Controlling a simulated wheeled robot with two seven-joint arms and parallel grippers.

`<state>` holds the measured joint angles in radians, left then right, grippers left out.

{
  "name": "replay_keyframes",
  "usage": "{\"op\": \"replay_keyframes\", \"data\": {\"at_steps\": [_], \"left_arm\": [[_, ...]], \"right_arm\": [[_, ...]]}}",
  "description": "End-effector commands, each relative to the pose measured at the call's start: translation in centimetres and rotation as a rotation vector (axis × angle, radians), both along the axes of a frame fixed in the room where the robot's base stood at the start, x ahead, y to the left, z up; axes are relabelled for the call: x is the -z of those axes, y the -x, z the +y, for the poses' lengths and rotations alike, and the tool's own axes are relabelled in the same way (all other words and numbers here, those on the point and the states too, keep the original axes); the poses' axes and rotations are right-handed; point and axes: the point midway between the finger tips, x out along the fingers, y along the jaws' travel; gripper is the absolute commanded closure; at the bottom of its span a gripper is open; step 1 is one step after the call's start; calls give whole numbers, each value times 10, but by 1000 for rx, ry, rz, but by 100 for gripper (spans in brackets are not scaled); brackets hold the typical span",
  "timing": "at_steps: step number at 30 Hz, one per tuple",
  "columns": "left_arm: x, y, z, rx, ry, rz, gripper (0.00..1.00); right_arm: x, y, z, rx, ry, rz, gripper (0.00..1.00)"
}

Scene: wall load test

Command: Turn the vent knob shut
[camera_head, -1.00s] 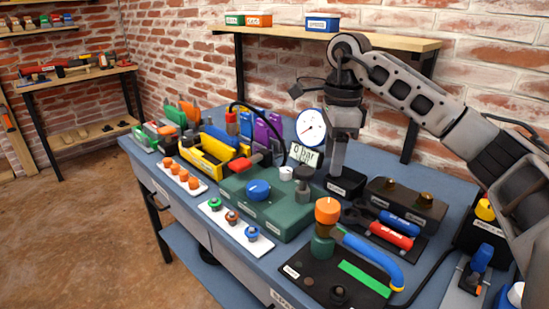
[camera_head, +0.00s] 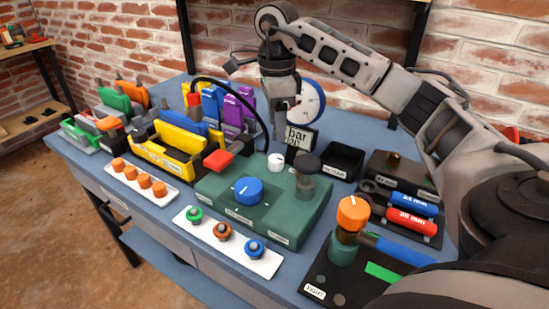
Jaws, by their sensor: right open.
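A green test block (camera_head: 300,220) sits on the blue bench. On its top are a large blue knob (camera_head: 249,190), a small white knob (camera_head: 276,161) at the back, a red lever handle (camera_head: 218,160) and a dark round-topped fitting (camera_head: 307,163). I cannot read which label names the vent knob. My right gripper (camera_head: 284,139) points down just above and behind the white knob as seen here. It is open and holds nothing; I cannot tell whether its fingertips touch the knob. My left gripper is out of view.
An orange-topped fitting (camera_head: 353,213) and my right arm crowd the right. A white tray with several small knobs (camera_head: 240,252) lies in front. An empty black tray (camera_head: 343,160) sits back right.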

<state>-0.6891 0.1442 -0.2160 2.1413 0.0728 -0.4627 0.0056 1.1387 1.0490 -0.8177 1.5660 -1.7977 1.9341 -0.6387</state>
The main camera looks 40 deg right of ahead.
Motion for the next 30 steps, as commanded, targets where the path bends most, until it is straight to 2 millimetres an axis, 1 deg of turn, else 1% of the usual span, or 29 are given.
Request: {"op": "replay_keyframes", "data": {"at_steps": [1,6,9,12,15,18,26,27,29,30], "left_arm": [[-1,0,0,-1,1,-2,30],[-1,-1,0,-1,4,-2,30],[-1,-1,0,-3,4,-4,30],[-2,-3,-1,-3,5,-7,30],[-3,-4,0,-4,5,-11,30],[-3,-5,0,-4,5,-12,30],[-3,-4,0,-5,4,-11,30],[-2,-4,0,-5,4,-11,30],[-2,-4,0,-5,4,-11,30],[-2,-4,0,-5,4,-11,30]], "right_arm": [[13,1,0,0,1,6,46],[49,1,-1,1,1,5,46],[67,1,0,1,0,4,46],[80,1,0,1,1,3,46],[89,0,0,1,-1,1,46],[94,0,0,0,-1,1,46],[95,0,0,0,0,0,46],[95,0,0,0,0,0,49],[95,0,0,0,0,0,66],[95,0,0,0,0,0,77]]}}
